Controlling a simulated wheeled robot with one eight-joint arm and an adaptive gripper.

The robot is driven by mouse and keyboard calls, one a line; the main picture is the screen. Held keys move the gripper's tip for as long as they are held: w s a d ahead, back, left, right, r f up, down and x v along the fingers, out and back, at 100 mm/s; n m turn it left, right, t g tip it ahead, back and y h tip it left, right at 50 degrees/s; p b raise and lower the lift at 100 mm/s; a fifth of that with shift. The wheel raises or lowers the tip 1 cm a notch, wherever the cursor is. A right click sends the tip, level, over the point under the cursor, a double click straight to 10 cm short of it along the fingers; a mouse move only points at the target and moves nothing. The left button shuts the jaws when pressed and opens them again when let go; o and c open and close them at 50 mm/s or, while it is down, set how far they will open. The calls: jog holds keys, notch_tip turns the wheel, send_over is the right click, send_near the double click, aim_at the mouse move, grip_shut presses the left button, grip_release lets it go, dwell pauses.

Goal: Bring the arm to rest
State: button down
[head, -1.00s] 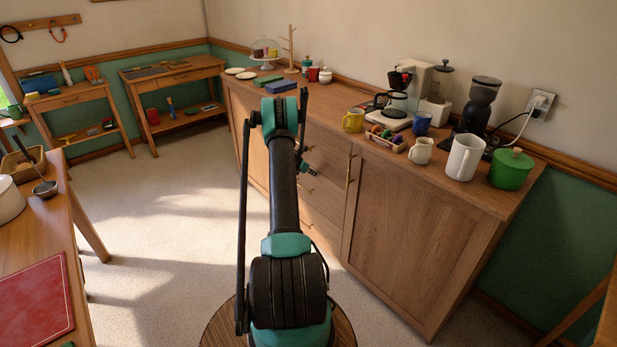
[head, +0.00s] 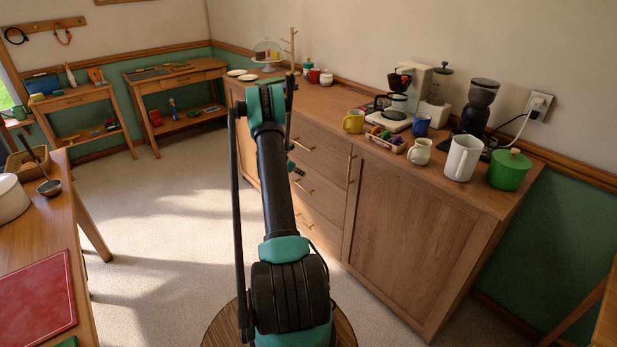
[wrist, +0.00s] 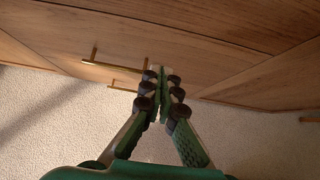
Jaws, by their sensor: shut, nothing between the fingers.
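My arm stands up in the middle of the head view, in front of the wooden cabinet (head: 420,230). My gripper (wrist: 160,75) shows in the wrist view with its two green fingers together and nothing between them. It hangs in the air close to the cabinet's drawer fronts, with brass handles (wrist: 115,65) beyond it. In the head view the gripper is mostly hidden behind my arm; a small dark part of it shows beside the drawers.
A wooden table (head: 50,225) with a red mat (head: 38,298) stands at left. The floor (head: 160,220) between is clear.

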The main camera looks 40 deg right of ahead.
jog(key=s+a+r+m+t+y, duration=0.15)
jog(key=s+a+r+m, duration=0.35)
jog(key=a+r, duration=0.65)
jog(key=s+a+r+m+t+y, duration=0.1)
jog(key=s+a+r+m+y, duration=0.25)
jog(key=s+a+r, duration=0.8)
jog(key=s+a+f+m+y, duration=0.2)
jog(key=s+a+m, duration=0.3)
jog(key=s+a, duration=0.6)
jog(key=s+a+f+m+t+y, duration=0.1)
jog(key=s+a+m, duration=0.4)
jog(key=s+a, duration=0.6)
jog(key=shift+s+a+f+y, duration=0.35)
jog(key=shift+a+f+y, duration=0.15)
jog(key=shift+a, duration=0.5)
jog(key=shift+m, duration=0.25)
